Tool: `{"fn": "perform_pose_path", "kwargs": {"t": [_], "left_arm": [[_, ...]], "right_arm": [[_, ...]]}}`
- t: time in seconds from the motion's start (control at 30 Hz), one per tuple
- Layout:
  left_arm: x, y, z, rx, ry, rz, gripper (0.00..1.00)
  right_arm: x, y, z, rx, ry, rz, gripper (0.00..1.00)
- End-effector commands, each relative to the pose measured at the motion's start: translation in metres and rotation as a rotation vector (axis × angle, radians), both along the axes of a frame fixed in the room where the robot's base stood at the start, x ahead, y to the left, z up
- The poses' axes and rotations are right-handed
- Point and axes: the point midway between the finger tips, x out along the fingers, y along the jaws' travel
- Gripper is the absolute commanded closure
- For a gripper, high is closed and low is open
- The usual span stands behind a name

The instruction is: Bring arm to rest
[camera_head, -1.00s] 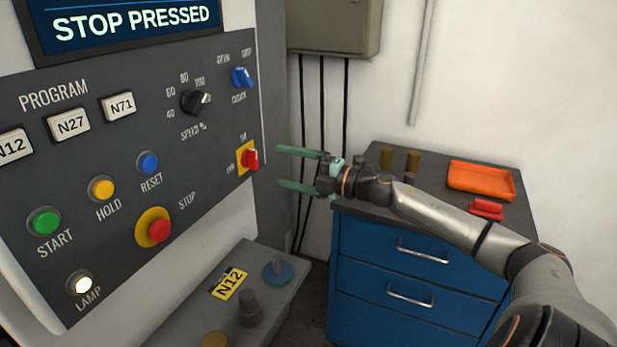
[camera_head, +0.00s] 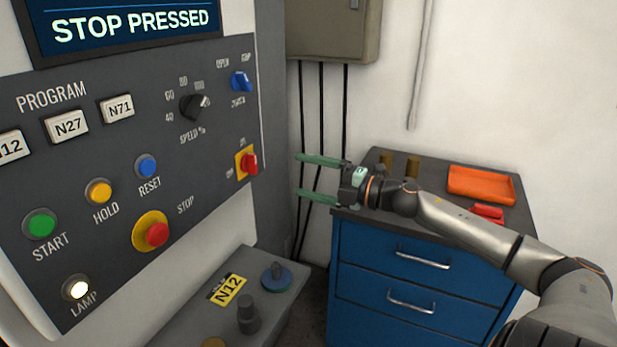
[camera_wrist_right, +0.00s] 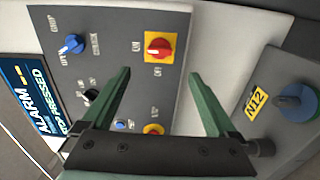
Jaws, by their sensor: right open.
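My right gripper (camera_head: 320,179) is open and empty, with its two green fingers pointing left toward the control panel (camera_head: 215,115). It hangs in free air to the right of the red switch on a yellow plate (camera_head: 248,163), apart from it. In the right wrist view the open fingers (camera_wrist_right: 160,85) frame the same red switch (camera_wrist_right: 159,47) some way beyond them. My left gripper is in neither view.
The screen (camera_head: 130,22) reads STOP PRESSED. A grey ledge with an N12 label (camera_head: 227,289) and a blue-based knob (camera_head: 277,275) lies below the panel. A blue drawer cabinet (camera_head: 400,275) with an orange tray (camera_head: 482,184) stands behind my right arm.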

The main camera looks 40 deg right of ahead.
Motion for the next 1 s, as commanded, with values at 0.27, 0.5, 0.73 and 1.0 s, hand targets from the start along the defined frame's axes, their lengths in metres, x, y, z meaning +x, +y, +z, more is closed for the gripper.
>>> {"fn": "perform_pose_path", "kwargs": {"t": [0.27,0.5,0.73,1.0], "left_arm": [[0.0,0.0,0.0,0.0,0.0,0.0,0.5],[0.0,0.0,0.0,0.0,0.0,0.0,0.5],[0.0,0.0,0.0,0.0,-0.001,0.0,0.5],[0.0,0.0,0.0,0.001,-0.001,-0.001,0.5]], "right_arm": [[0.0,0.0,0.0,0.001,0.0,0.0,0.07],[-0.008,0.004,-0.046,0.125,0.06,-0.052,0.07],[-0.056,0.042,-0.197,0.538,0.31,-0.27,0.07],[-0.153,0.149,-0.34,0.984,0.692,-0.538,0.07]]}}
